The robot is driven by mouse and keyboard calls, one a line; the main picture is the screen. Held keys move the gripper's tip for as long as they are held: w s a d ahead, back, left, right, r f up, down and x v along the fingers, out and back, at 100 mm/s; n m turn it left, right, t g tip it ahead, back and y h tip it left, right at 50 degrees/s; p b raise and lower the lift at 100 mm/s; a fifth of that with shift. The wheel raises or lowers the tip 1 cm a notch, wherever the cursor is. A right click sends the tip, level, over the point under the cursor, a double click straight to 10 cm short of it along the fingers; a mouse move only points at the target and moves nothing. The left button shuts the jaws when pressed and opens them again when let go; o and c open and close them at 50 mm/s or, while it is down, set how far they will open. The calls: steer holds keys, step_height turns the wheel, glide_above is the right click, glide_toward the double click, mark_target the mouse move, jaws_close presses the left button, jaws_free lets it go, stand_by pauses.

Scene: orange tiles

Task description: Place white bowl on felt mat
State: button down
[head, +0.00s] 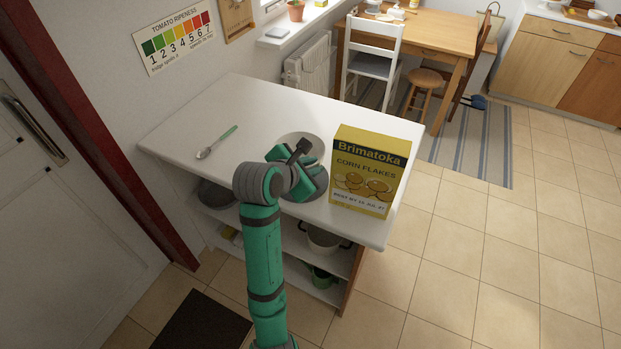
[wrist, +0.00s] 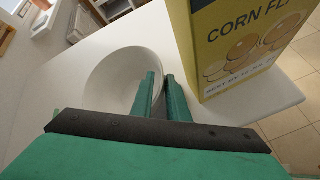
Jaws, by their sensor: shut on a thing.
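The white bowl (head: 289,138) is at the white counter top (head: 245,105), partly hidden behind my gripper (head: 310,165) in the head view. In the wrist view the bowl (wrist: 112,75) looks upright and empty, with its opening in sight. My gripper (wrist: 162,85) is shut on the bowl's near right wall, one finger inside the rim and one outside. I cannot tell whether the bowl touches the counter.
A yellow corn flakes box (head: 368,170) stands close to the right of my gripper, near the counter's edge. A green-handled spoon (head: 217,142) lies on the left of the counter. A wooden table (head: 440,35), white chair (head: 373,60) and stool (head: 427,78) stand behind.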

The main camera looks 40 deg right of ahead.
step_height(320, 180, down, 2)
steer(key=shift+s+f, duration=0.1)
steer(key=f, duration=0.3)
steer(key=shift+w, duration=0.2)
steer(key=shift+s, duration=0.2)
steer(key=c, duration=1.7)
jaws_free()
steer(key=shift+f, duration=0.15)
steer(key=shift+w+r, duration=0.1)
steer(key=shift+r, duration=0.1)
steer(key=v, duration=1.2)
steer(key=shift+f, duration=0.15)
